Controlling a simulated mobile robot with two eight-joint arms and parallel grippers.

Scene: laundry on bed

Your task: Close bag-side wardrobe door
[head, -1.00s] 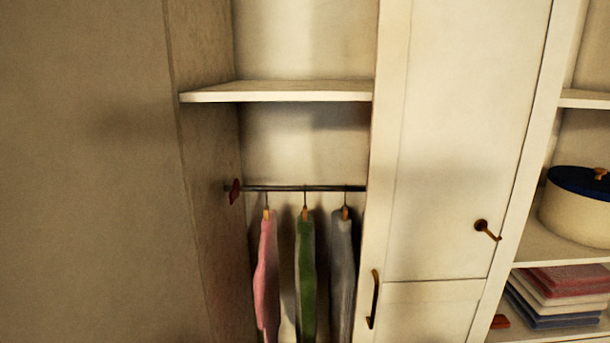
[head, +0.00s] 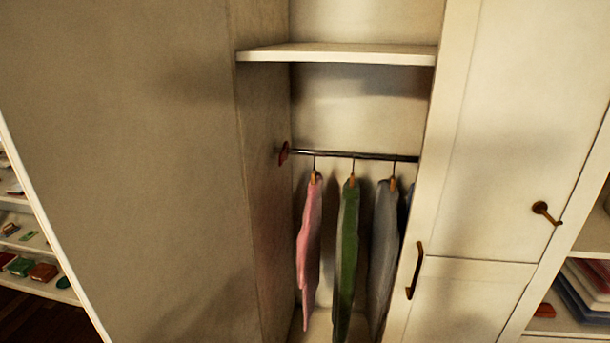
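A large plain panel (head: 120,150) fills the left of the head view. It looks like a wardrobe door standing open, with its pale free edge at far left; no handle shows on it. To its right the wardrobe compartment (head: 365,95) is open. A second door (head: 535,110) to the right is shut, with a dark bar handle (head: 415,270) low at its left side and a hook-like knob (head: 545,212). No bag is visible, so I cannot tell which door is bag-side. Neither of my grippers is in view.
A shelf (head: 335,54) and a rail (head: 350,155) cross the open compartment; pink (head: 309,230), green (head: 346,240) and grey (head: 383,250) clothes hang there. Shelves with small items (head: 35,240) show beyond the panel at left. Folded cloths (head: 585,290) lie at lower right.

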